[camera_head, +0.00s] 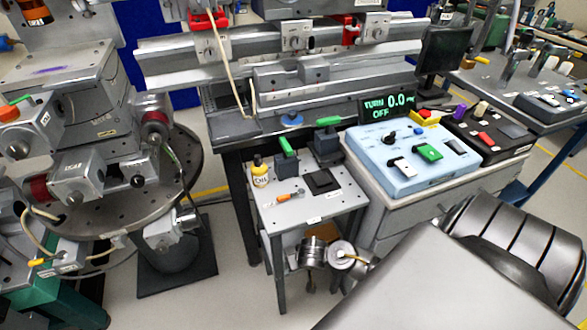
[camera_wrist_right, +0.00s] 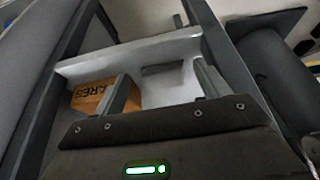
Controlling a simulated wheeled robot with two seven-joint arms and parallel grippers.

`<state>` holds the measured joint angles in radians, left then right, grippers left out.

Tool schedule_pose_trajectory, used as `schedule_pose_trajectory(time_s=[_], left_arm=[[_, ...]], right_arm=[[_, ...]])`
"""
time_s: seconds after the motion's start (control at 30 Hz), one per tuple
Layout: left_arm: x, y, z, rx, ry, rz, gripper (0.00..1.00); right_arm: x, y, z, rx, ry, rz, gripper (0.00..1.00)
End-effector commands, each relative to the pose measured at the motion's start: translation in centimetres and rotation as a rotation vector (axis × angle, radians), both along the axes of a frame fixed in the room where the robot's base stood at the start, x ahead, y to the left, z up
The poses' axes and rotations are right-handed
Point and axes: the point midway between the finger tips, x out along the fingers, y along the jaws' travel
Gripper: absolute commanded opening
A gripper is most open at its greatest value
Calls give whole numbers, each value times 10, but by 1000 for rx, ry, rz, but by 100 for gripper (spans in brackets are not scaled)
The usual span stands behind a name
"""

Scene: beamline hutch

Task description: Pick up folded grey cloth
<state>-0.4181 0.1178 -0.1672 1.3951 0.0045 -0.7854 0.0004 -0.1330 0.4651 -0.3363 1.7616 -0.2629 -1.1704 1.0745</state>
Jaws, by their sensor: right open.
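In the right wrist view, a flat dark grey piece that looks like the folded grey cloth (camera_wrist_right: 163,69) lies on a pale shelf (camera_wrist_right: 155,92). My right gripper (camera_wrist_right: 163,80) is open, with one finger on each side of the cloth in the picture. The fingers look empty, and I cannot tell how far the cloth is beyond them. In the head view the cloth on the lower shelf is not visible. My left gripper is not in view.
An orange-brown box (camera_wrist_right: 92,97) with lettering stands beside the left finger. The small table (camera_head: 300,211) holds a yellow bottle (camera_head: 260,175), an orange-handled tool (camera_head: 291,196) and a dark square pad (camera_head: 323,181). A blue control box (camera_head: 375,165) stands to its right.

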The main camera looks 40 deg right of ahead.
Motion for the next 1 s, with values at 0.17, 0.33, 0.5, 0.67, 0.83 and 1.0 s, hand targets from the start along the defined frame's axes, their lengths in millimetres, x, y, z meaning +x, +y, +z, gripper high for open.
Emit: schedule_pose_trajectory(time_s=[0.17,0.33,0.5,0.67,0.83,1.0], left_arm=[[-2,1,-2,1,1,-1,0],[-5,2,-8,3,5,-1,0],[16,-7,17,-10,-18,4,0],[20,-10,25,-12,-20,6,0],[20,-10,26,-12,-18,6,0],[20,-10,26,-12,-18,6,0]], right_arm=[[14,-4,1,2,-2,-2,75],[41,-14,-4,1,1,0,75],[46,-16,-23,0,1,0,75],[48,-17,-28,1,0,1,75],[48,-17,-27,1,0,0,75],[48,-17,-27,1,0,0,59]])
